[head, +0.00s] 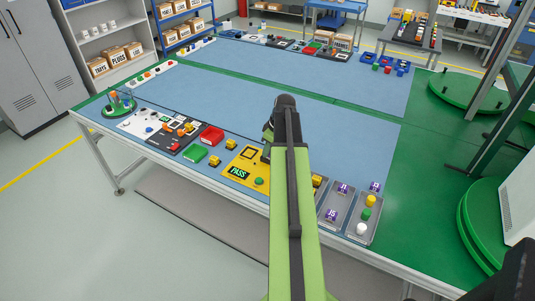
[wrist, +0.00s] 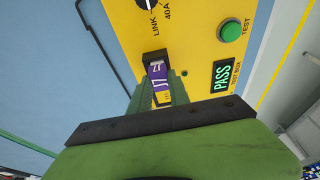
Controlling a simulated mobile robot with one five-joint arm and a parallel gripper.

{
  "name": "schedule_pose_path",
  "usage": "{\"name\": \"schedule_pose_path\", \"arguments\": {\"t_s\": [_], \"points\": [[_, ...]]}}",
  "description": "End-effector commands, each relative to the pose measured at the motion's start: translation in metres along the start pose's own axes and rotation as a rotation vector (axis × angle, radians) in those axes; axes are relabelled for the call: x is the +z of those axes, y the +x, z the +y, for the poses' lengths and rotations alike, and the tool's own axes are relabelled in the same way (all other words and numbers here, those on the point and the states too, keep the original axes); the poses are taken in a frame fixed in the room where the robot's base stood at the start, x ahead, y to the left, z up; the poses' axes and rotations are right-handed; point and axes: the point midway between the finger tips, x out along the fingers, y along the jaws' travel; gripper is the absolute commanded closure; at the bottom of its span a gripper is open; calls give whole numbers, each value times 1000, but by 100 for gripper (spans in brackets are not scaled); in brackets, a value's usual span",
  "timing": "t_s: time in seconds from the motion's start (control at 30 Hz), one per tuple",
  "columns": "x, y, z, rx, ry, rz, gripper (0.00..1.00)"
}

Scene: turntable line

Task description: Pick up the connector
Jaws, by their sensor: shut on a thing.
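A connector (wrist: 159,75) with a purple, white-lettered label shows between my fingers in the wrist view. A yellow part shows just below the label. Its upper end is at a black socket-like block on the yellow test box (wrist: 200,25); I cannot tell whether it is seated there. My gripper (wrist: 160,88) is shut on this connector. In the head view, my gripper (head: 267,152) is at the right side of the test box (head: 238,182), and my arm hides the connector.
The box carries a green PASS display (wrist: 223,76) and a green TEST button (wrist: 231,30). A green bin (head: 195,153) and red bin (head: 211,136) stand left of it. Grey trays (head: 351,238) with purple-labelled parts lie to the right. The blue mat (head: 220,95) behind is mostly clear.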

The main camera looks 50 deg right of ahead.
Motion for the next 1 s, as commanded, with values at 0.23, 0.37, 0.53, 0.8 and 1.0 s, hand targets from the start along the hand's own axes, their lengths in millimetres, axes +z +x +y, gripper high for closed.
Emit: {"name": "schedule_pose_path", "arguments": {"t_s": [0.23, 0.37, 0.53, 0.8, 1.0], "points": [[-4, -14, 0, 0, 0, 0, 100], [-9, -32, 0, 0, 0, 0, 100], [2, -61, -4, 0, 2, -1, 100], [52, -114, -14, 1, 3, 0, 100], [76, -134, -17, 0, 0, 0, 100]]}}
